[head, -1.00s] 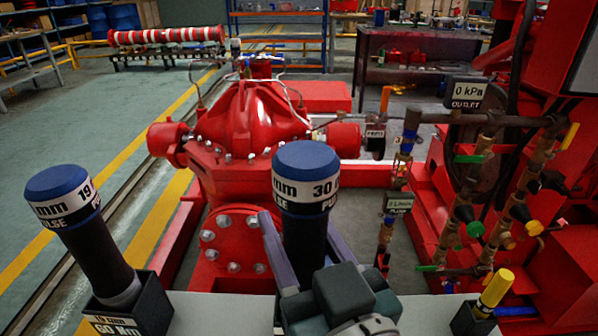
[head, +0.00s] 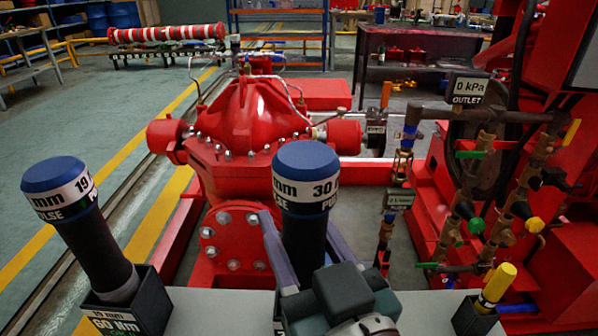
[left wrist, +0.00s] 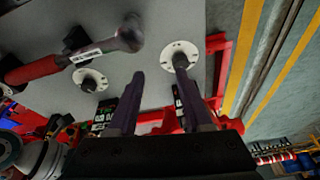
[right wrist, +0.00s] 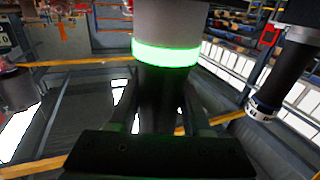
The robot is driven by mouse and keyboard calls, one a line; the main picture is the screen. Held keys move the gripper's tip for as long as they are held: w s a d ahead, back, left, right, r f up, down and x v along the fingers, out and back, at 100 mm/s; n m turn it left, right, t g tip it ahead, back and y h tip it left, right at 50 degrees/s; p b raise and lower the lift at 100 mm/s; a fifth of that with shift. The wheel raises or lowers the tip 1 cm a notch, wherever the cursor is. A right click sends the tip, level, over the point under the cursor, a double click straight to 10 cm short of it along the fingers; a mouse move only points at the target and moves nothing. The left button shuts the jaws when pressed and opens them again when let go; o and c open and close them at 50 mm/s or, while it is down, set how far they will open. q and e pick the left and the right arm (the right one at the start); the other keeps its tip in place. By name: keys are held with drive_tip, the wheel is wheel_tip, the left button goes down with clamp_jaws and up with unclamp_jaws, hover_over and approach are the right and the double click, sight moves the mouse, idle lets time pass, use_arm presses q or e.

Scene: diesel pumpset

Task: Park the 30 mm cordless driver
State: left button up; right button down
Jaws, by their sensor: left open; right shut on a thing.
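The 30 mm cordless driver (head: 306,225) is upright in the head view, with a blue cap and a white band reading 30. My right gripper (head: 312,262) is shut on its black body. My left gripper (left wrist: 155,90) is open and empty in the left wrist view, near a round white flange (left wrist: 180,56).
A 19 mm driver (head: 85,225) stands tilted in a black holder (head: 135,305) at the left of the grey bench top (head: 215,308). A yellow-capped tool (head: 495,285) stands in another holder at right. A red pump (head: 250,130) is behind. A red-handled tool (left wrist: 35,68) shows in the left wrist view.

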drive_tip(key=shift+f+b, duration=0.45)
drive_tip(key=shift+b, duration=0.05)
drive_tip(key=c, duration=0.7)
unclamp_jaws()
drive_tip(key=o, duration=0.4)
drive_tip(key=shift+o, duration=0.2)
drive_tip(key=shift+s+d+f, duration=0.15)
drive_tip(key=shift+s, duration=0.2)
drive_tip(key=p+v, duration=0.1)
drive_tip(key=v, duration=0.5)
drive_tip(key=shift+s+d, duration=0.15)
drive_tip(key=shift+s, duration=0.2)
